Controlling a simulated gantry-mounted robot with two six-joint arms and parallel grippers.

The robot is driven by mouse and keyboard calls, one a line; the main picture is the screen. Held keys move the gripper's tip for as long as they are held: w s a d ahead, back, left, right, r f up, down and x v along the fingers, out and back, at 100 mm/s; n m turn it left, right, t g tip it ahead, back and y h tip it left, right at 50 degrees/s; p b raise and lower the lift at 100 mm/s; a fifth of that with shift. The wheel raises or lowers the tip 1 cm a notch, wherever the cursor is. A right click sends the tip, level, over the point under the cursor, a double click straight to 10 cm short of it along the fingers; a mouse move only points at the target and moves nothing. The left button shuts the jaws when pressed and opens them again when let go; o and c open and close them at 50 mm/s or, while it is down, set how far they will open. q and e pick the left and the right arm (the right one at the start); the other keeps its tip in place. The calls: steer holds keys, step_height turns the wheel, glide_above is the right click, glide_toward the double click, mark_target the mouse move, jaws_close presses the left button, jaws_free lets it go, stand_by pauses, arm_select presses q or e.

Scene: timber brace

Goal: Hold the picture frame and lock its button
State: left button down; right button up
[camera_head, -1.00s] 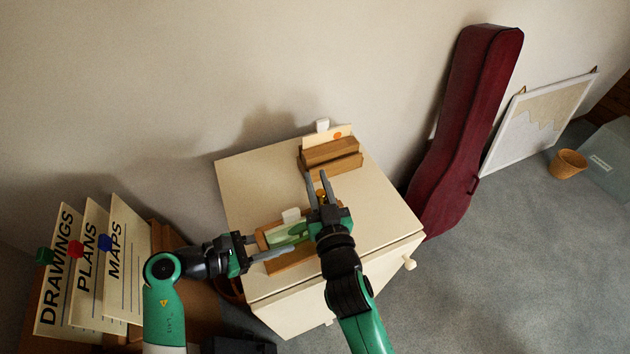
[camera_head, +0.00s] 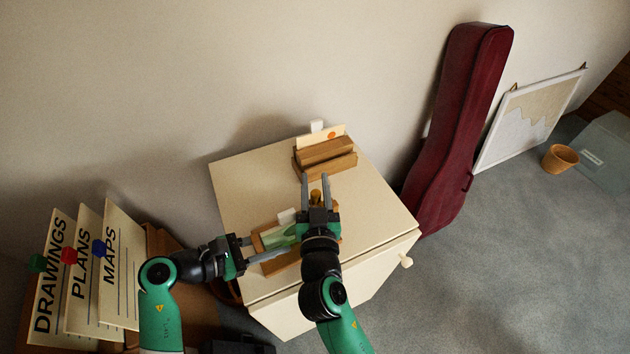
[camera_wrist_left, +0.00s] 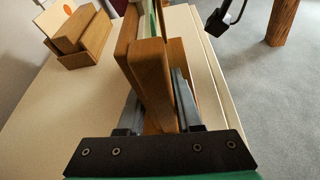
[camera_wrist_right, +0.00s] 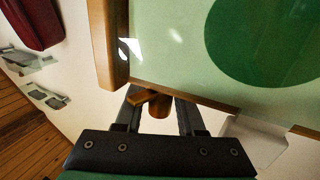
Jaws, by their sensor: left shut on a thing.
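The picture frame (camera_head: 283,263) has wooden rails around a green print and stands on the cream cabinet. The left wrist view shows its wooden end (camera_wrist_left: 150,75) between the fingers. My left gripper (camera_head: 262,250) is shut on this left end. A brown turn button (camera_wrist_right: 158,103) sticks out by the frame's edge in the right wrist view, and its round brass-brown end (camera_head: 316,197) shows in the head view. My right gripper (camera_head: 315,183) is open, one finger on each side of the button. I cannot tell whether either finger touches it. My right arm hides part of the frame.
A wooden card holder (camera_head: 326,158) stands at the cabinet's back. Signboards (camera_head: 120,260) are at left; a red instrument case (camera_head: 465,120) leans at right.

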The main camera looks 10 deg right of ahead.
steer(key=shift+o, duration=1.1)
steer(key=shift+r, duration=0.1)
step_height(320, 180, up, 10)
